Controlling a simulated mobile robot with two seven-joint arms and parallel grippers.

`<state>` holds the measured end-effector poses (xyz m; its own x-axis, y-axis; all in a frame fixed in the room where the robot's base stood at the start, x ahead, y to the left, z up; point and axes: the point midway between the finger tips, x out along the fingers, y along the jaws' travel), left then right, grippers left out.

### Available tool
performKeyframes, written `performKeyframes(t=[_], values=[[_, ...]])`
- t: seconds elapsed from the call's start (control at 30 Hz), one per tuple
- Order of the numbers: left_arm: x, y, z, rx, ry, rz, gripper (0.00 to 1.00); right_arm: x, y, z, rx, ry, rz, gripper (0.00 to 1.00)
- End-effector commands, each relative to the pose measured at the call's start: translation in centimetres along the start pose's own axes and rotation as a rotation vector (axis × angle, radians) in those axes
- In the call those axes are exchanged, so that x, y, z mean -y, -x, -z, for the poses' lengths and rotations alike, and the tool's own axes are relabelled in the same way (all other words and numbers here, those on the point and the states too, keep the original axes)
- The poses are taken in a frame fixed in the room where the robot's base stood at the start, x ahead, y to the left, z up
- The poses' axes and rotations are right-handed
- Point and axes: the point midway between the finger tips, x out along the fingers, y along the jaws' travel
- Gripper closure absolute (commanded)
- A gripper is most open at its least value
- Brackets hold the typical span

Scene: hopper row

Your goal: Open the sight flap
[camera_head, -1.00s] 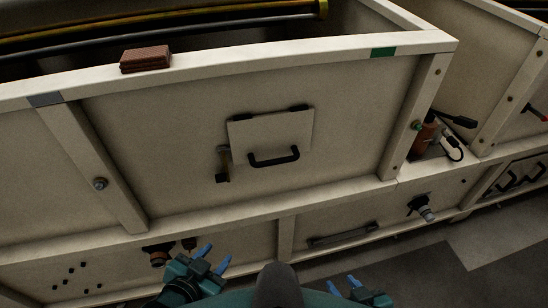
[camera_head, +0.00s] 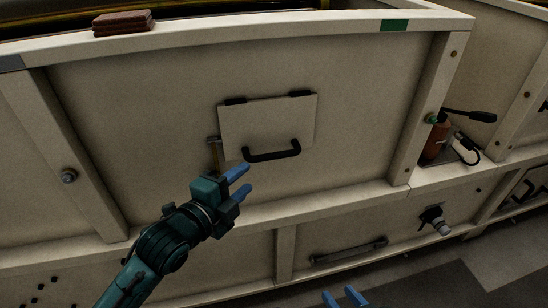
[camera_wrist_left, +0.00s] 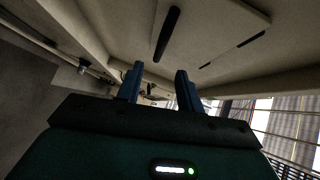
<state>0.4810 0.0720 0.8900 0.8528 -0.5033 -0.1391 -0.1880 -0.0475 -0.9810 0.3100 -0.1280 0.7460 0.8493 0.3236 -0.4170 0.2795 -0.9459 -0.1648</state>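The sight flap (camera_head: 266,124) is a pale square panel on the hopper's front wall, with two dark hinges on its top edge and a black bar handle (camera_head: 272,154) near its bottom. It lies flat against the wall. The flap also shows in the left wrist view (camera_wrist_left: 215,14), with its handle (camera_wrist_left: 167,34) above the fingers. My left gripper (camera_head: 240,182) is just below and left of the handle, apart from it, blue fingers open and empty. In the left wrist view its fingers (camera_wrist_left: 158,86) are spread. My right gripper (camera_head: 345,298) shows only blue fingertips at the bottom edge.
A small brass-coloured latch or tool (camera_head: 216,154) hangs left of the flap, partly behind my left gripper. A brown block (camera_head: 122,23) lies on the top rail. A red-brown bottle-like object (camera_head: 437,139) stands on the ledge at right. A valve (camera_head: 435,220) juts out below.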

Motion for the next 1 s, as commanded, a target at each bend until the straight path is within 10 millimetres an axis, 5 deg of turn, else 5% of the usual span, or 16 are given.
performKeyframes(t=[0.5,1.0], values=[[0.1,-10.0,0.0,0.000,0.003,0.001,0.63,-0.1,0.3,-0.1,-0.014,0.005,-0.007,0.64],[0.1,-11.9,0.0,0.000,0.003,0.000,0.63,-0.4,0.4,0.1,-0.025,0.007,-0.013,0.64]])
